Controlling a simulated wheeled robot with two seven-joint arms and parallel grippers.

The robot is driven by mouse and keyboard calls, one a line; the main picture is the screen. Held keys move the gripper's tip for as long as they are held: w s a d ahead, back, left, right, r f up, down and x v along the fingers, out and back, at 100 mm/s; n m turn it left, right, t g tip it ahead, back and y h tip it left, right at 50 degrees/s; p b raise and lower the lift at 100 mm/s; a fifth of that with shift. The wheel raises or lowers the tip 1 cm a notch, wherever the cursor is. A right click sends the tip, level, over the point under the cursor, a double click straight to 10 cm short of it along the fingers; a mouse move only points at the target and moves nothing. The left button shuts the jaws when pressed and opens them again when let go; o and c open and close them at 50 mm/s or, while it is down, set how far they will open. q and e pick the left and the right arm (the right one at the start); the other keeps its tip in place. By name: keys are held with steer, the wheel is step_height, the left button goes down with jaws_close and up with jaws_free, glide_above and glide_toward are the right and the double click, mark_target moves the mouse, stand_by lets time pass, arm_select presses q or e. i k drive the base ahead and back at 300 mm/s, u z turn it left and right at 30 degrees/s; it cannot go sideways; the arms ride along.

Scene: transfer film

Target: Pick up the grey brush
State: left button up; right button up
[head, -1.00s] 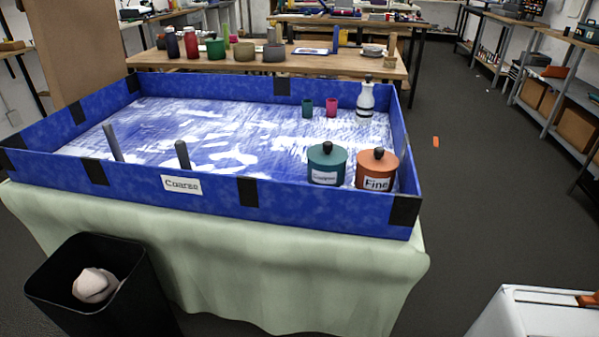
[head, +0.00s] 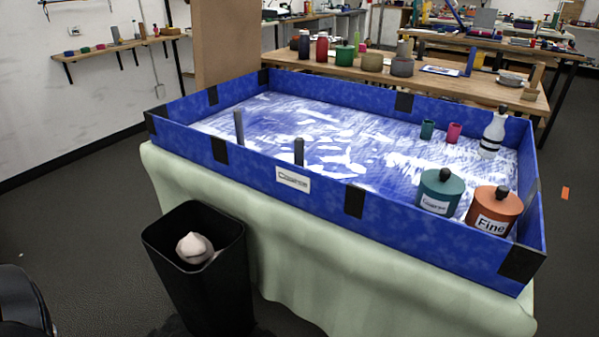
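No brush shows clearly enough for me to name it. Two upright grey sticks, a left one (head: 239,127) and a right one (head: 299,152), rise behind the front wall of the blue tray (head: 400,218). Their lower parts are hidden by that wall, so I cannot tell whether either is the grey brush. Neither of my grippers is in view.
In the tray stand a teal jar (head: 440,192), an orange jar (head: 494,210), two small cups and a white bottle (head: 493,135). A black bin (head: 205,270) holding a pale lump stands in front. Behind is a wooden table (head: 420,83). Floor at left is open.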

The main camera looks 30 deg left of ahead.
mark_target(298, 142)
steer(key=z, duration=0.3)
steer(key=k, duration=0.35)
steer(key=u, duration=1.15)
steer(key=i, duration=0.6)
steer(key=z, duration=0.35)
